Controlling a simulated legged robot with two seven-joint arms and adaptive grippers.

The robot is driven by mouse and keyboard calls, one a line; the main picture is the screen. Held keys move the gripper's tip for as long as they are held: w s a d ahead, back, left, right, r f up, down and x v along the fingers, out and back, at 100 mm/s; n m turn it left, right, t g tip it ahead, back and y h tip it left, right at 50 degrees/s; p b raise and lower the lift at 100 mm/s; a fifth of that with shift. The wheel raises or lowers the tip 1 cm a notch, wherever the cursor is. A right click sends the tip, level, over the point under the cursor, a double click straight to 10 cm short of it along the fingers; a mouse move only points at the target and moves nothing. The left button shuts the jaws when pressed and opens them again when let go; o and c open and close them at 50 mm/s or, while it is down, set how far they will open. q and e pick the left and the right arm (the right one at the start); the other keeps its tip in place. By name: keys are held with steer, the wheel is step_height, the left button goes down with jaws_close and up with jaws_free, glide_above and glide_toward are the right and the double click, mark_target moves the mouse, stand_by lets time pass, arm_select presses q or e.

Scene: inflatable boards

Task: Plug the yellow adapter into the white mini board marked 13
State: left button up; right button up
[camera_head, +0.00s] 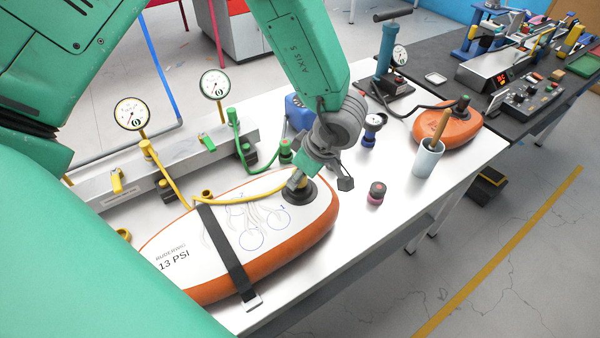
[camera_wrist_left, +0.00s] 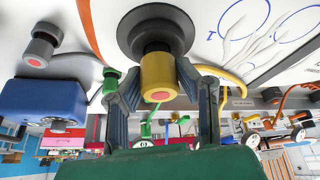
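The white mini board (camera_head: 185,248) with orange sides lies on the bench, marked 13 PSI, with a black strap across it. Its round black valve (camera_head: 312,190) is at the far right end and shows in the left wrist view (camera_wrist_left: 153,28). The yellow adapter (camera_wrist_left: 158,84) is lined up with the valve and appears to meet it; I cannot tell whether it is seated. My left gripper (camera_head: 297,181) is over the valve, its two fingers closed on the adapter's sides. The yellow hose (camera_head: 235,201) runs left from it. My right gripper is not in view.
A manifold (camera_head: 205,147) with gauges and green and yellow hoses stands behind the board. The bench's front right is clear.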

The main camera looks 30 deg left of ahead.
arm_select(q)
steer(key=o, duration=0.5)
steer(key=v, duration=1.2)
steer(key=shift+f, duration=0.15)
